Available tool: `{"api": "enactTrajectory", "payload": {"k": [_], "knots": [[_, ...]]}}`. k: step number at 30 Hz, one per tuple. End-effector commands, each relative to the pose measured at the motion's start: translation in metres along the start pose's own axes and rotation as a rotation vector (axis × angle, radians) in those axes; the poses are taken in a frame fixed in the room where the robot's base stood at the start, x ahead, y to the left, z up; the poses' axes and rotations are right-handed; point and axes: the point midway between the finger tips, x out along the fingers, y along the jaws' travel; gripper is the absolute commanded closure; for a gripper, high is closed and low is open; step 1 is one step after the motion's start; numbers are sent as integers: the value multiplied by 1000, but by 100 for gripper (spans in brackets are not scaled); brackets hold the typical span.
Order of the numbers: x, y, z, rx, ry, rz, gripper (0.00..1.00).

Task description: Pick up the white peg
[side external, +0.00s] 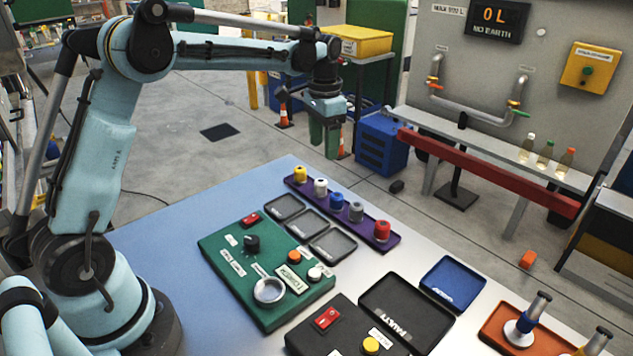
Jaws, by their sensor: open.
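The white peg (321,187) stands upright in the purple rack (341,223) on the table. It is second from the left end, between the yellow peg (300,173) and the blue peg (337,201). A grey peg (355,212) and a red peg (382,230) stand further along the rack. My gripper (325,146) is open and empty, pointing down, above and beyond the rack's far left end in the side external view. It is apart from the white peg.
Dark shallow trays (333,244) lie in front of the rack beside a green control panel (240,250). A black panel (345,335), a blue tray (452,281) and an orange tray (520,330) fill the right. The table's left part (170,250) is clear.

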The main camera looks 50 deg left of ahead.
Motion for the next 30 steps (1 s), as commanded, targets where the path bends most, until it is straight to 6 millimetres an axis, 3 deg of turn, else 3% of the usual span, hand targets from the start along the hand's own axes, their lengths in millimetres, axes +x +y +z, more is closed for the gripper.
{"api": "enactTrajectory", "payload": {"k": [9, 18, 30], "knots": [[49, 0, 0, -1, 1, 0, 37], [70, 0, 2, -1, 1, -1, 37], [115, -1, 6, 0, 1, -1, 37]]}}
